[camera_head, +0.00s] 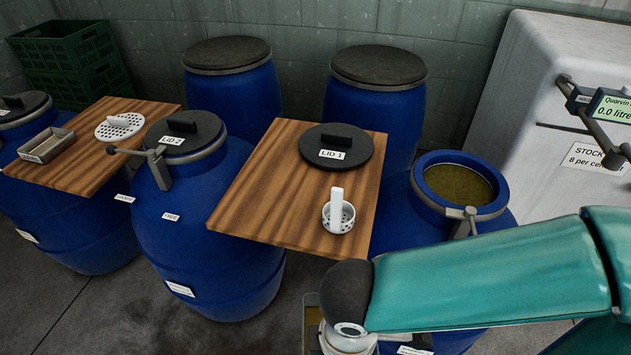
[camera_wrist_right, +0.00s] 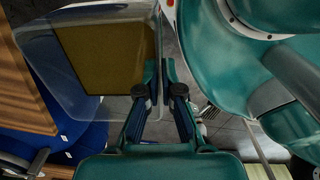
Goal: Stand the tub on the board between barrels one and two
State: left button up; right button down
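The tub (camera_wrist_right: 104,92) is a clear-walled container with brown-yellow contents in the right wrist view. A small part of the tub (camera_head: 312,316) shows in the head view, below the board's front edge; my right arm hides the rest. My right gripper (camera_wrist_right: 161,75) has its fingers close together on either side of the tub's wall. The wooden board (camera_head: 265,195) lies between a lidded blue barrel (camera_head: 205,240) marked LID 2 and an open blue barrel (camera_head: 395,215) holding brown-yellow liquid. My left gripper is not in view.
Lid 1 (camera_head: 336,146) lies at the board's back, and a white perforated cup (camera_head: 338,212) stands near its front right. The board's left part is bare. A second board (camera_head: 85,170) holds a metal tray (camera_head: 46,146) and a white perforated disc (camera_head: 119,126).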

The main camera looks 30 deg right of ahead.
aim_at(266, 205)
jog(key=z, duration=0.05)
jog(key=i, duration=0.85)
jog(key=u, duration=0.1)
